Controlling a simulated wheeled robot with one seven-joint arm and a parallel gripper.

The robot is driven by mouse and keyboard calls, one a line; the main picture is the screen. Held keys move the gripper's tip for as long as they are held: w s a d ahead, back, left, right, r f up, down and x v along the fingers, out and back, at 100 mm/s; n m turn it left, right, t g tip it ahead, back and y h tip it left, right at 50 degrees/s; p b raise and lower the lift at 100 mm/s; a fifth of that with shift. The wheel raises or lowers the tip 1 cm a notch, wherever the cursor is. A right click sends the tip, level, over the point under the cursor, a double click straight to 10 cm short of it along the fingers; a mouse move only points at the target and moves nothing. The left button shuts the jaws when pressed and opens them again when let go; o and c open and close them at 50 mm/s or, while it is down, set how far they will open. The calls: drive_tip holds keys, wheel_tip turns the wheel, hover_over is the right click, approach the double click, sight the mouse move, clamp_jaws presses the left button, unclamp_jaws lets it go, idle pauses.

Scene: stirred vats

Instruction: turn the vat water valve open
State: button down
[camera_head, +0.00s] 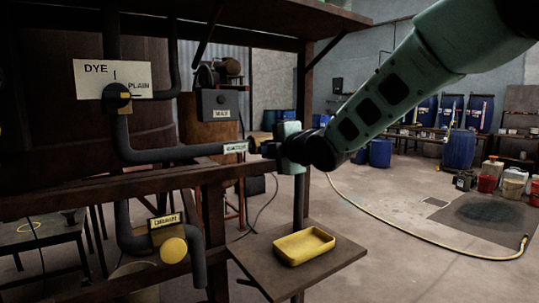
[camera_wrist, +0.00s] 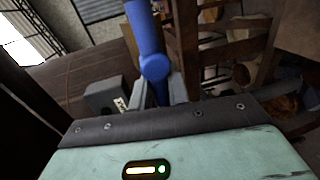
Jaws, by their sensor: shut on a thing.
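A blue valve handle (camera_wrist: 146,30) shows in the wrist view, with a round hub at its middle. My gripper (camera_wrist: 160,92) is shut on the lower part of this blue handle, one grey finger on each side. In the head view my gripper (camera_head: 265,148) is at the right end of a dark horizontal pipe (camera_head: 180,153), just right of a small pale label (camera_head: 235,147) too small to read surely. The handle is hidden there behind my gripper and wrist.
A DYE/PLAIN sign (camera_head: 112,78) with a dark knob and a yellow drain knob (camera_head: 173,250) are at left. A wooden rail (camera_head: 130,185) runs below the pipe. A yellow tray (camera_head: 304,246) sits on a shelf below my gripper.

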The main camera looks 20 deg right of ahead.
drive_tip(key=shift+f, duration=0.1)
drive_tip(key=c, duration=1.4)
unclamp_jaws()
drive_tip(key=v, duration=1.7)
drive_tip(key=shift+s+d, duration=0.1)
drive_tip(key=shift+s, duration=0.1)
